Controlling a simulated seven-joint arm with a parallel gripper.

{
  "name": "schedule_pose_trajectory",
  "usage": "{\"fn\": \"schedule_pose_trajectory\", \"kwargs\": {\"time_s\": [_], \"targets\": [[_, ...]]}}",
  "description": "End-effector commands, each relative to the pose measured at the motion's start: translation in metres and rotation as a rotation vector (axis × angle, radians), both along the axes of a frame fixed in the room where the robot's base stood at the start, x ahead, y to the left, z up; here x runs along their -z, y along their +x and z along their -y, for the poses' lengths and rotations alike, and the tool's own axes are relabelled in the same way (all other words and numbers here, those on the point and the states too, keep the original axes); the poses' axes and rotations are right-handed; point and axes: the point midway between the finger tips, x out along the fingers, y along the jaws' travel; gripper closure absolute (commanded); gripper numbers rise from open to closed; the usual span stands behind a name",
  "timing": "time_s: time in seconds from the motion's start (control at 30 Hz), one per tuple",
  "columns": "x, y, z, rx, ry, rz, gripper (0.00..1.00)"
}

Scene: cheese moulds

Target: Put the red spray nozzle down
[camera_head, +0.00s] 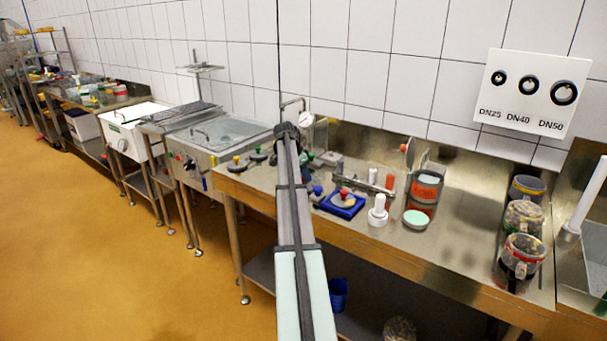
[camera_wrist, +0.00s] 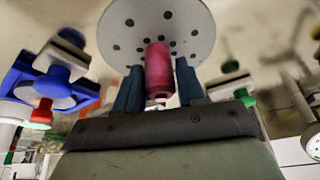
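In the wrist view, the red spray nozzle (camera_wrist: 158,72) is a red cylinder with a small light tip. It sits between the two dark blue fingers of my gripper (camera_wrist: 158,92), which close in on it from both sides. A pale round disc (camera_wrist: 125,35) with dark holes lies right behind it; I cannot tell if the two are joined. In the head view, my arm reaches over the steel bench (camera_head: 400,245) and hides the nozzle and fingers. Whether the nozzle touches the bench cannot be seen.
A blue block with a red knob (camera_head: 342,204) is right of my arm; it also shows in the wrist view (camera_wrist: 45,85). Near it are a white bottle (camera_head: 378,212) and a clear orange-labelled container (camera_head: 427,187). Several jars (camera_head: 521,258) stand at far right, with clear bench before them.

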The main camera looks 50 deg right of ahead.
Motion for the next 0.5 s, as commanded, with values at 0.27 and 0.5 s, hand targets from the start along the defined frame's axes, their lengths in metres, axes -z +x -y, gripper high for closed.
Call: {"fn": "schedule_pose_trajectory", "kwargs": {"time_s": [0.27,0.5], "targets": [[-0.0002,0.0,0.0,0.0,0.0,0.0,0.44],[-0.0053,0.0005,-0.0007,0.0,0.0,0.001,0.44]]}}
